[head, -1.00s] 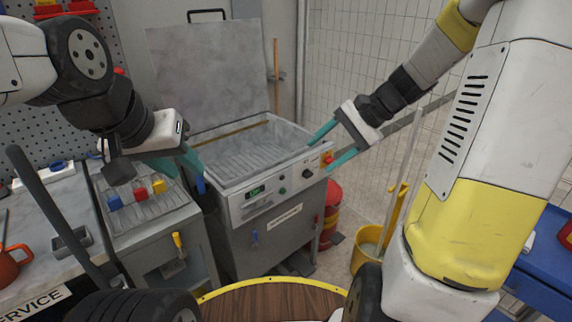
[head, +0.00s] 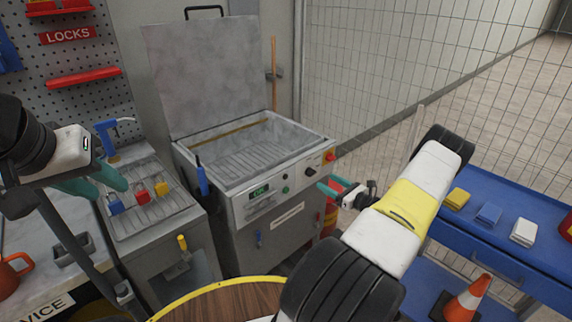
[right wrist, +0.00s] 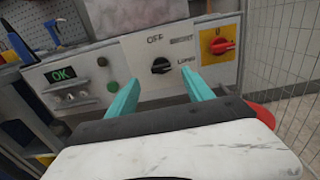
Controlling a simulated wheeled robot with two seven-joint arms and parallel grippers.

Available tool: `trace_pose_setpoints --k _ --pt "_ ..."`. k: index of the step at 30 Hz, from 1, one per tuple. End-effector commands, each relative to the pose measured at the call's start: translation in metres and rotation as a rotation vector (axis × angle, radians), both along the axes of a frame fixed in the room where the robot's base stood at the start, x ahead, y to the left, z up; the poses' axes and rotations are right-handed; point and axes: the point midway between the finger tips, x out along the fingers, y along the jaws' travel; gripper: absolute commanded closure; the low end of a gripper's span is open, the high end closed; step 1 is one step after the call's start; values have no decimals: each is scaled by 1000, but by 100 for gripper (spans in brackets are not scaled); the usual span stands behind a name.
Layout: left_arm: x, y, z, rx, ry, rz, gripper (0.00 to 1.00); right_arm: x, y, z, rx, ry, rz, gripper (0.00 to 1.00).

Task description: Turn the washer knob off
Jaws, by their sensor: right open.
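The washer (head: 283,200) is a grey open-lidded tank with a light control panel. Its black knob (head: 311,172) is on the right of the panel. My right gripper (head: 327,186) is open and empty, in front of the panel near the knob. In the right wrist view its fingers (right wrist: 163,79) are spread either side of the knob, apart from it. My left gripper (head: 112,190) is open and empty over the left bench.
A red switch on a yellow plate (right wrist: 220,46) is right of the knob. A green button (right wrist: 112,86) and an OK display (right wrist: 60,74) are left of it. A blue cart (head: 500,252) with coloured blocks stands at the right. A wire fence is behind it.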

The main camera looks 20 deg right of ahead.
Motion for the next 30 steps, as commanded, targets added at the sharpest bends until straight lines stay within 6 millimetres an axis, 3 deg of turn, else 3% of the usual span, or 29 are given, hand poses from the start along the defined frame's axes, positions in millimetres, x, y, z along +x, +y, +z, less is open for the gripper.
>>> trace_pose_setpoints --k 15,27,30 --pt "0 0 0 0 0 0 64 62 24 -2 7 -1 -7 40" --pt "0 0 0 0 0 0 64 71 28 -2 7 0 -9 40" --pt "0 0 0 0 0 0 64 71 28 -2 7 0 -9 58"
